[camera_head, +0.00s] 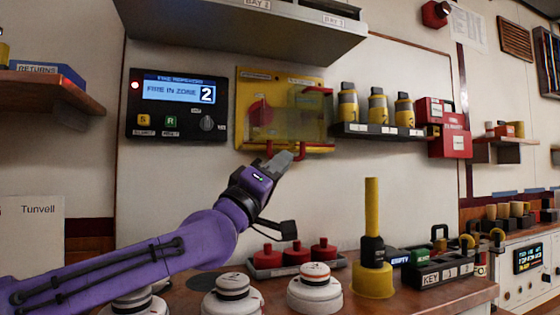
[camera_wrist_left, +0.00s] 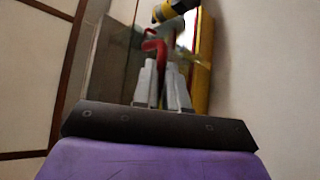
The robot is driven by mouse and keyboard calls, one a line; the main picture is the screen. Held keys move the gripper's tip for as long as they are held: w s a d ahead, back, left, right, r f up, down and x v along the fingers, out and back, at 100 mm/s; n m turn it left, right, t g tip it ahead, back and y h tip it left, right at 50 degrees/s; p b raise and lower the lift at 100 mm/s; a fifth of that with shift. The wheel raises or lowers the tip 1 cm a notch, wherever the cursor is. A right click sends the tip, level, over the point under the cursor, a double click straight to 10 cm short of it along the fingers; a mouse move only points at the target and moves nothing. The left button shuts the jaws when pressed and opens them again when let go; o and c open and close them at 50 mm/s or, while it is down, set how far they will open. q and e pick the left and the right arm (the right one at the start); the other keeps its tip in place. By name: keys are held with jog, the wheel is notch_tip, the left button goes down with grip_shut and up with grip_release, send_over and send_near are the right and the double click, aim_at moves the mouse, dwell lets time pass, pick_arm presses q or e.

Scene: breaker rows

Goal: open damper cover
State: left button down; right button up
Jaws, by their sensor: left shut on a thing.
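The yellow damper box (camera_head: 245,90) is on the wall, right of the fire panel. A clear, greenish cover (camera_head: 305,118) is in front of it, with red parts showing behind and around it. My left gripper (camera_head: 286,157) reaches up to the box's lower edge and is shut on the red handle there. In the left wrist view, the red handle (camera_wrist_left: 155,44) rises between the fingertips (camera_wrist_left: 162,66). A glassy sheet (camera_wrist_left: 118,55) shows at left and the yellow box edge (camera_wrist_left: 204,60) at right. I cannot tell how far the cover stands from the box. My right gripper is out of view.
The fire panel (camera_head: 178,105) reads "FIRE IN ZONE 2". Yellow cylinders (camera_head: 377,105) stand on a shelf right of the box, beside a red box (camera_head: 443,127). An overhead cabinet (camera_head: 250,35) is above. White detectors (camera_head: 314,288) and a yellow post (camera_head: 372,210) stand on the counter below.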

pick_arm(q)
jog(key=shift+w+a+n+t+y, duration=0.3)
jog(key=shift+a, duration=0.1)
jog(key=c, duration=1.4)
grip_release()
jog(key=shift+o, duration=1.2)
jog(key=shift+w+f, duration=0.3)
jog(key=shift+w, duration=0.2)
jog(key=b+v, duration=0.1)
jog(key=v, duration=0.9)
jog(key=shift+s, duration=0.45)
